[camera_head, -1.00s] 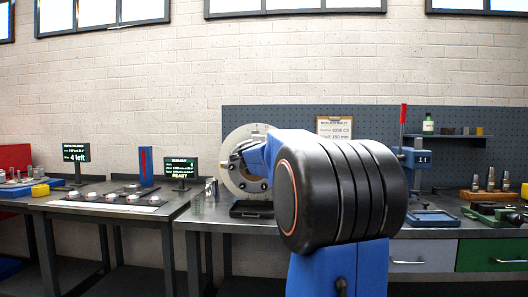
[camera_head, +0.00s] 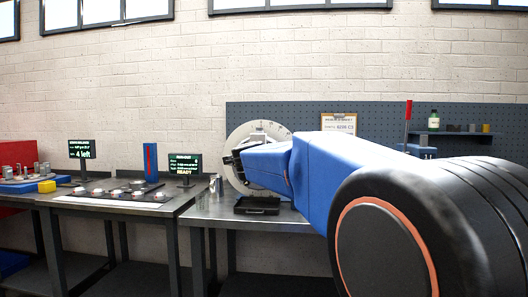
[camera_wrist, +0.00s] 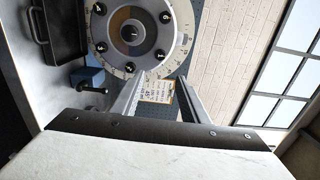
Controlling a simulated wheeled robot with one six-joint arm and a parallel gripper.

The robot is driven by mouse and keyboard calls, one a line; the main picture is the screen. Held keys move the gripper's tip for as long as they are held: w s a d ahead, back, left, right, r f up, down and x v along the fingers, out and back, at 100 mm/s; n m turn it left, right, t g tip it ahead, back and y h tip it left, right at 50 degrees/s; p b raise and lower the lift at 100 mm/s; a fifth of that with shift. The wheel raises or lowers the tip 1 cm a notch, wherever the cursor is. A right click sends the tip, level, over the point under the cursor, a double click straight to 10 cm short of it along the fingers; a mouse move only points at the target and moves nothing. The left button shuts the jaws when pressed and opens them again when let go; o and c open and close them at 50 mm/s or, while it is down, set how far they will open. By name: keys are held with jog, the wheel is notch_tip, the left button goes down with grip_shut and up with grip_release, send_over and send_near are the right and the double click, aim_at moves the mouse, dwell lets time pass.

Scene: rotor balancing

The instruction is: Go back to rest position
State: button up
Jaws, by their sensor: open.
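My gripper (camera_wrist: 172,98) is open in the wrist view, its two fingers apart with nothing between them. In the head view my gripper (camera_head: 236,160) shows small and dark at the far end of my blue arm, in front of the rotor disc. The round metal rotor disc (camera_wrist: 158,62) with bolt holes and a graduated rim stands upright just past my fingers in the wrist view. It also shows in the head view (camera_head: 236,140), partly hidden by my arm. I cannot tell whether a finger touches it.
A black tray (camera_head: 257,206) sits on the workbench below the disc. A left table (camera_head: 110,206) holds several small weights and two screens (camera_head: 185,164). A clipboard (camera_head: 339,123) hangs on the pegboard (camera_head: 290,112). My arm hides the right bench.

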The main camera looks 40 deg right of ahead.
jog(key=shift+a, duration=0.1)
dwell(0.4)
jog(key=w+a+f+n+t+y, duration=0.1)
jog(key=a+f+n+t+y, duration=0.15)
jog(key=a+n+y, duration=0.4)
jog(key=a+f+n+t+y, duration=0.1)
jog(key=a+f+n+t, duration=0.2)
jog(key=a, duration=0.7)
jog(key=s+a+f+n+g+y, duration=0.1)
jog(key=s+a+f+n+y, duration=0.1)
jog(key=a+f+n+y, duration=0.3)
jog(key=s+a+f+n+g+y, duration=0.1)
jog(key=s+a+f+n+g, duration=0.2)
jog(key=a, duration=0.4)
jog(key=s+a+f+n+g+y, duration=0.1)
jog(key=s+a+f+n+g, duration=0.2)
jog(key=s+f, duration=0.4)
jog(key=s+a+f+n+g+y, duration=0.1)
jog(key=s+a+f+n, duration=0.35)
jog(key=f, duration=0.35)
jog(key=s+d+f+n+g+h, duration=0.1)
jog(key=s+f+n+g, duration=0.2)
jog(key=s+f, duration=0.7)
jog(key=s+g, duration=0.1)
jog(key=s, duration=0.3)
jog(key=shift+f+h, duration=0.35)
jog(key=shift+f, duration=0.05)
jog(key=shift+w+d, duration=0.1)
jog(key=shift+d, duration=0.05)
